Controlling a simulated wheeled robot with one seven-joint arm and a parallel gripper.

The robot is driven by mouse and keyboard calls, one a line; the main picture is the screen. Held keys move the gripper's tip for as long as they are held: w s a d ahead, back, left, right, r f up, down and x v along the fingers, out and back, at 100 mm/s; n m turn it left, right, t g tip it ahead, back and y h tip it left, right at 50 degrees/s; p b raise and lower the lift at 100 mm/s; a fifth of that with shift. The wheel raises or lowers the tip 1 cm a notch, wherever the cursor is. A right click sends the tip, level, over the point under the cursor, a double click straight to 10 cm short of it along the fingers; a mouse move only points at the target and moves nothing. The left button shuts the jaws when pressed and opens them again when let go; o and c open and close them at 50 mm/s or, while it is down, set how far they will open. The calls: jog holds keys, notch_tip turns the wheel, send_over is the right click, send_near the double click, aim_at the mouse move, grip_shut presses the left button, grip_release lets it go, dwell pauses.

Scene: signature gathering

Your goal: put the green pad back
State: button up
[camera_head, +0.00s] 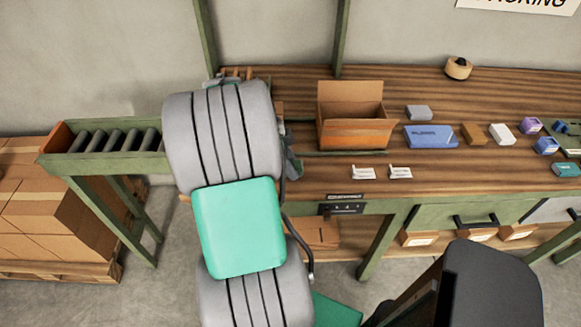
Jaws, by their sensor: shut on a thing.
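A small teal-green block (566,169) lies on the workbench at the far right edge. It is the only small green item I can make out there, and I cannot tell whether it is the green pad. My arm fills the middle left of the view and covers the bench's left end. My gripper's fingers and anything between them are hidden behind the arm. A dark grey part shows at the arm's right edge, but I cannot tell what it belongs to.
On the workbench (455,181) stand an open cardboard box (354,132), a blue box (431,136), two white cards (362,172) and several small blocks. A roller conveyor (108,147) and stacked cartons (45,212) are left. A dark chair-like shape (492,285) stands in front. Bare wood lies right of the cards.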

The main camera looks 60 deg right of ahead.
jog(key=shift+f, duration=1.05)
jog(key=o, duration=1.2)
jog(key=shift+r, duration=0.1)
jog(key=shift+r, duration=0.3)
jog(key=v, duration=1.2)
jog(key=w+a+n+t+h, duration=0.1)
jog(key=w+a+n+t, duration=0.2)
jog(key=w+a+n, duration=0.65)
jog(key=a+n+t+y, duration=0.1)
jog(key=a+n, duration=0.6)
jog(key=a, duration=0.1)
jog(key=w+a+n+t+y, duration=0.1)
jog(key=a+n+t, duration=0.1)
jog(key=a+n, duration=0.5)
jog(key=w+a+f+n+t+y, duration=0.1)
jog(key=a+n, duration=0.6)
jog(key=a, duration=0.4)
jog(key=shift+a+n+t, duration=0.2)
jog(key=shift+n+t, duration=0.05)
jog(key=shift+t, duration=0.05)
